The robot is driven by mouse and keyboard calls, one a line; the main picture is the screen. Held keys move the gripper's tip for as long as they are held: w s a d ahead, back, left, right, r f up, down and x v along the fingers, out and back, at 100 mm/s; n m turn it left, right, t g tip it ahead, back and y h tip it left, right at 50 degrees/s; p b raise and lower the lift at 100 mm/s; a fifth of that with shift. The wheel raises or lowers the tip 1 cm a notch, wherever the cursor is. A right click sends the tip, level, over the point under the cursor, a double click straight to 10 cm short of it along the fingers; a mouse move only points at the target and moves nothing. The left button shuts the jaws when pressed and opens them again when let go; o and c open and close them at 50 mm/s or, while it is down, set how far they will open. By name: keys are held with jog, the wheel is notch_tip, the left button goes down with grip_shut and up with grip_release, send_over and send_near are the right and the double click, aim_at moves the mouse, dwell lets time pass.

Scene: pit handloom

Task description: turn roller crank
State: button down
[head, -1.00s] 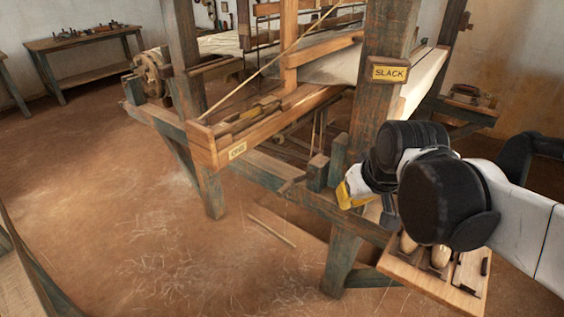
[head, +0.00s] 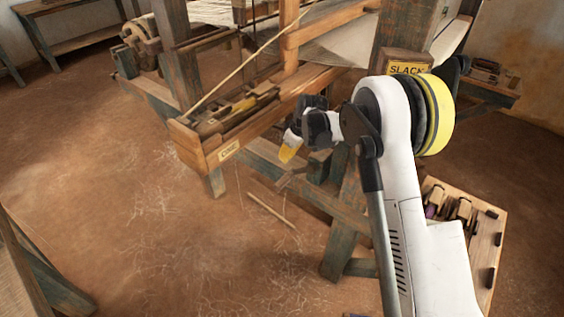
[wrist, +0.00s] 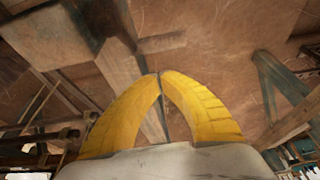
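My gripper (head: 289,153) is in front of the loom's near corner, to the right of the long wooden tray. In the wrist view, the two yellow fingers (wrist: 160,76) curve together and meet at the tips, with nothing seen between them. A wooden beam of the loom lies beyond the tips. I cannot clearly make out a roller crank in either view; my arm covers part of the loom post by the SLACK sign (head: 408,68). A round wooden roller end (head: 142,32) shows at the loom's far left.
The loom's long tray (head: 200,155) with a small sign juts toward me. A wooden board (head: 488,240) with shuttles is at the lower right. A loose stick (head: 270,210) lies on the earthen floor.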

aim_at(283, 178)
jog(key=b+x, duration=0.4)
jog(key=x, duration=0.5)
jog(key=shift+f, duration=0.3)
jog(key=shift+s+f+h, duration=0.1)
jog(key=shift+f+h, duration=0.2)
jog(key=shift+f, duration=0.05)
jog(key=shift+d+f+g+h, duration=0.2)
jog(key=shift+f+g+h, duration=0.1)
jog(key=shift+g, duration=0.1)
jog(key=shift+s+d+f, duration=0.2)
jog(key=shift+f, duration=0.25)
jog(key=shift+s+d+f, duration=0.2)
jog(key=shift+f, duration=0.2)
jog(key=s+d+f+g+h+b, duration=0.1)
jog(key=s+d+f+g+h, duration=0.1)
jog(key=s+d+f+h, duration=0.1)
jog(key=shift+s+d+f+g+h+b, duration=0.35)
jog(key=shift+d+f+g+b, duration=0.1)
jog(key=shift+d, duration=0.5)
